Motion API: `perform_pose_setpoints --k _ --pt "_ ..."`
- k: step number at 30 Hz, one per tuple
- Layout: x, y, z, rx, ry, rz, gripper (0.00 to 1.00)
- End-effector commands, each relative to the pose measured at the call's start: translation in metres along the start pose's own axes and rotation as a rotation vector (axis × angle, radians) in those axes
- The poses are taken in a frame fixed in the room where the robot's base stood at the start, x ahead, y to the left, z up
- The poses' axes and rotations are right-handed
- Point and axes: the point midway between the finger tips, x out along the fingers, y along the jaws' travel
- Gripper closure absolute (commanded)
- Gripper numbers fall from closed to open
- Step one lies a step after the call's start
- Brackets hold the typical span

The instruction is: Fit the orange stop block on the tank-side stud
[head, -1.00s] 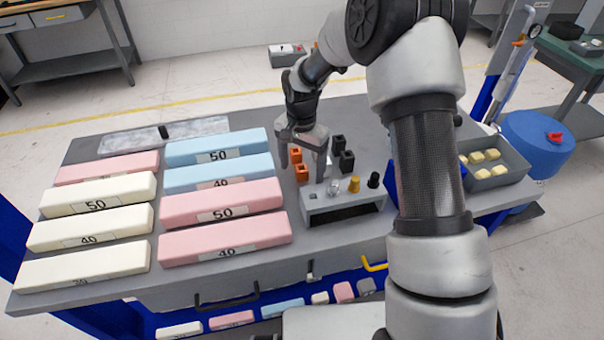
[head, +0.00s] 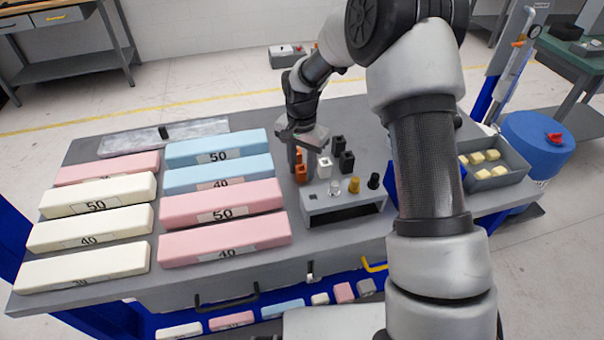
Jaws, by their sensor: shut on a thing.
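My gripper (head: 300,160) points down over the cart top, with its fingers shut on the rear orange stop block (head: 298,155). That block shows only in part between the fingers, and I cannot tell whether it still rests on the surface. A second orange block (head: 301,175) stands just in front of it, below the fingers in the picture. I cannot make out the tank-side stud; a blue tank (head: 540,145) stands at the right.
A white block (head: 325,168) and black blocks (head: 346,161) stand close to the right of my gripper. A grey rack (head: 318,207) with small plugs is in front. Foam bars (head: 220,205) fill the left. A grey bin (head: 505,172) sits at the right.

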Motion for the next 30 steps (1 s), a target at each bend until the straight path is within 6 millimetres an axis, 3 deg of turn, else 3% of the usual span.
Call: perform_pose_setpoints --k 30 --pt "-0.047 0.000 0.000 0.000 0.000 0.000 0.93"
